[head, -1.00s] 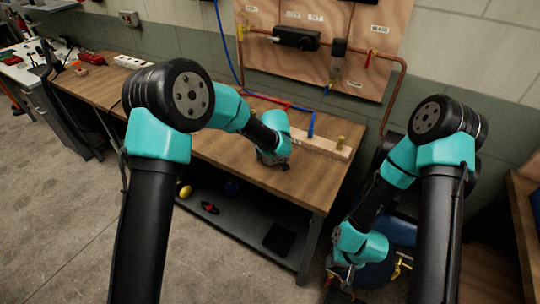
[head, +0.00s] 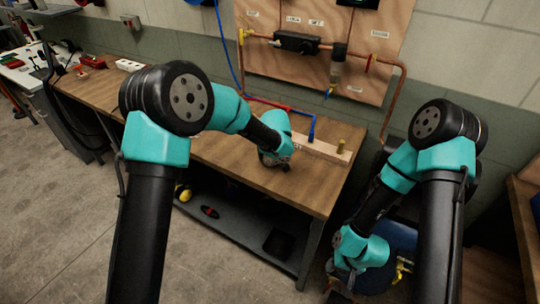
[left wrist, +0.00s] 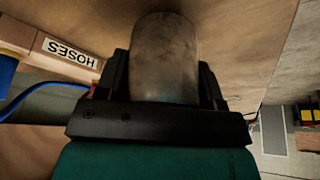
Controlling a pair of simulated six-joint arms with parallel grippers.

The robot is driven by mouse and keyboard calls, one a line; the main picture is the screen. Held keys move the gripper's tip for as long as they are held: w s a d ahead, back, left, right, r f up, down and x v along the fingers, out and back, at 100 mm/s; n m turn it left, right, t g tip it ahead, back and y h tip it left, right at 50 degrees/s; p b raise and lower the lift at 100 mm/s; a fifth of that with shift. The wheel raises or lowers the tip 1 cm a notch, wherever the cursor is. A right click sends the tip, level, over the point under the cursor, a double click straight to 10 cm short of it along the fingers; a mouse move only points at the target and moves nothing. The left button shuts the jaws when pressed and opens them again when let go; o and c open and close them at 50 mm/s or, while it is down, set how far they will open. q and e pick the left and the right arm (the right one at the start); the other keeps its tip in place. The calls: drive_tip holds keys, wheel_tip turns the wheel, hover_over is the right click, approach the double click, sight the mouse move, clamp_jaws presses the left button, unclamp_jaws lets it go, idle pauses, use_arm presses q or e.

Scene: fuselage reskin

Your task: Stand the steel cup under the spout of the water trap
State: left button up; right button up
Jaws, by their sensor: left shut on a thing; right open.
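The steel cup (left wrist: 165,50), a dull grey cylinder, is between the fingers of my left gripper (left wrist: 165,82) in the left wrist view. The gripper is shut on it, with the wooden bench top close by; I cannot tell whether the cup touches it. In the head view my left gripper (head: 274,160) is low over the bench, and the cup is not clear there. The water trap (head: 337,70) hangs from the copper pipe on the wall board, behind and right of that gripper, with a small blue piece at its lower end. My right gripper (head: 342,284) is open, low at the right, off the bench.
A wooden strip (head: 325,151) with a blue hose end and a brass fitting lies along the back of the bench (head: 310,190). A label reading HOSES (left wrist: 67,53) shows upside down in the left wrist view. A blue drum (head: 380,275) stands by my right gripper.

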use_arm(q)
drive_tip(key=shift+r, duration=0.55)
drive_tip(key=s+r, duration=0.2)
drive_tip(key=s, duration=1.4)
drive_tip(key=shift+r, duration=0.25)
